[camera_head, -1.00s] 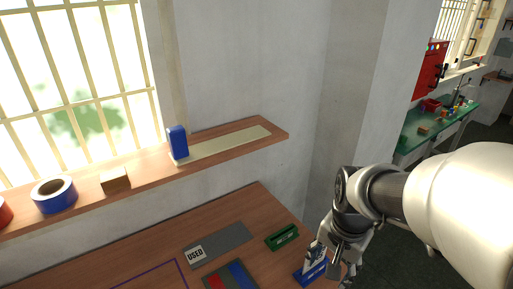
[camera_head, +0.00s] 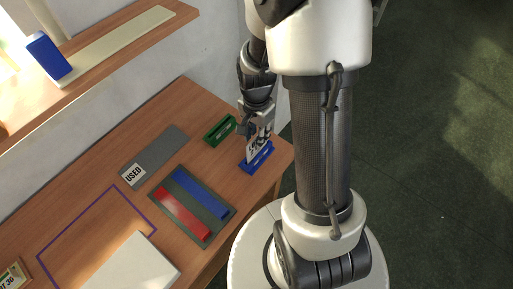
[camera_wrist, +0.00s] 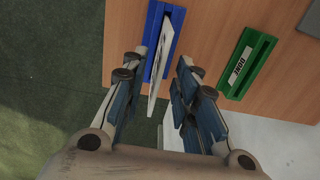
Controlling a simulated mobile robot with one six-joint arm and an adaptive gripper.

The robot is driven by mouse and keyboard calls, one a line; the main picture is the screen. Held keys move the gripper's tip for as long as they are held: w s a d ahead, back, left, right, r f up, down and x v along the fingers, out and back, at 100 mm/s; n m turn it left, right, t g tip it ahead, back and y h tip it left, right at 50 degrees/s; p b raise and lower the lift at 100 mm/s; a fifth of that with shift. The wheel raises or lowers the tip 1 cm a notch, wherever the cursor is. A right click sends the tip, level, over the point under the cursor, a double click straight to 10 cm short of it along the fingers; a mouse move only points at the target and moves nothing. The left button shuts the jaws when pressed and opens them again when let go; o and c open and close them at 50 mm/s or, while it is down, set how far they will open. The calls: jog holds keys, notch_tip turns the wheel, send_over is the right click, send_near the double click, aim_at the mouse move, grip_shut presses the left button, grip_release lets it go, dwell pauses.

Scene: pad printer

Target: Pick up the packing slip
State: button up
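The packing slip appears to be the thin white card with dark print (camera_head: 252,149) standing upright in the blue holder (camera_head: 262,163) near the desk's right end. In the wrist view the slip (camera_wrist: 157,72) is seen nearly edge-on, with the blue holder (camera_wrist: 152,25) at its far end. My gripper (camera_wrist: 161,65) is open, with one finger on each side of the slip and a visible gap on both sides. In the head view my gripper (camera_head: 257,128) is just above the blue holder and partly hides the slip.
A green holder (camera_head: 219,130) with a small label stands close to the blue one. A grey strip marked USED (camera_head: 160,150), a tray with red and blue bars (camera_head: 205,218) and a purple outline lie left. A shelf (camera_head: 135,48) runs above the desk.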

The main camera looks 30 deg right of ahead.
notch_tip(320, 180, down, 6)
jog(key=b, duration=0.2)
jog(key=shift+f+b, duration=0.25)
jog(key=shift+b, duration=0.1)
jog(key=shift+r, duration=0.1)
jog(key=shift+c, duration=0.2)
grip_shut()
